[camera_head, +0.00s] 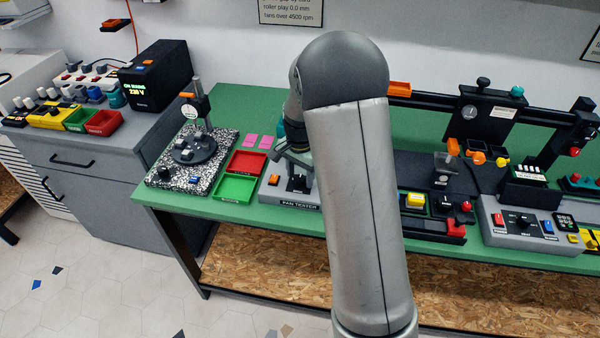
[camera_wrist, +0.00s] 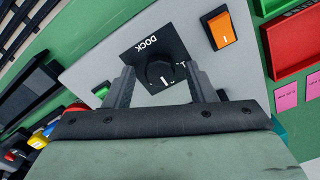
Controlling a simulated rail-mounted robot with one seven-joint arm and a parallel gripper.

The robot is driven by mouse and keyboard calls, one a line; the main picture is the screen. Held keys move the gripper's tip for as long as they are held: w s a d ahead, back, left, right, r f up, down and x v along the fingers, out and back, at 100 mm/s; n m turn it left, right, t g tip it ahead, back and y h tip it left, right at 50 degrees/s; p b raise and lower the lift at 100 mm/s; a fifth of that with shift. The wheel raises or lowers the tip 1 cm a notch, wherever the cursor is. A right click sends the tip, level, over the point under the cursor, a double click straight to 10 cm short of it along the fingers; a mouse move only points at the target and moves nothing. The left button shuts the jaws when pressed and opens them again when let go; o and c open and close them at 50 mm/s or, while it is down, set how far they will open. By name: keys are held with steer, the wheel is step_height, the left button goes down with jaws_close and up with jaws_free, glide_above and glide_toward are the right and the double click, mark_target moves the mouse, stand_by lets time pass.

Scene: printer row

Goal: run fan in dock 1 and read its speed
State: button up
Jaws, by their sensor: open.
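The fan tester (camera_head: 300,204) is a grey panel on the green bench, partly hidden behind my arm. In the wrist view, its black plate (camera_wrist: 136,52) is lettered DOCK and carries a black dock knob (camera_wrist: 160,73). A "1" shows beside the knob. An orange rocker switch (camera_wrist: 220,30) marked "I" sits beside the plate; it also shows in the head view (camera_head: 273,180). A small green part (camera_wrist: 101,88) is on the panel's other side. My gripper (camera_wrist: 159,80) is open, its fingers on either side of the knob; contact cannot be told. No fan or speed reading is visible.
Red (camera_head: 248,163) and green (camera_head: 234,188) trays and pink cards (camera_head: 258,141) lie left of the tester. A speckled stone plate (camera_head: 180,178) with a dial stand is further left. Other bench equipment (camera_head: 522,222) stands to the right.

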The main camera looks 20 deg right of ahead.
steer(key=c, duration=1)
steer(key=n+b, duration=0.3)
steer(key=n, duration=0.2)
steer(key=shift+f+n, duration=0.1)
steer(key=shift+n, duration=0.2)
steer(key=n+b, duration=0.1)
steer(key=n, duration=0.5)
steer(key=shift+n, duration=0.3)
steer(key=o, duration=1)
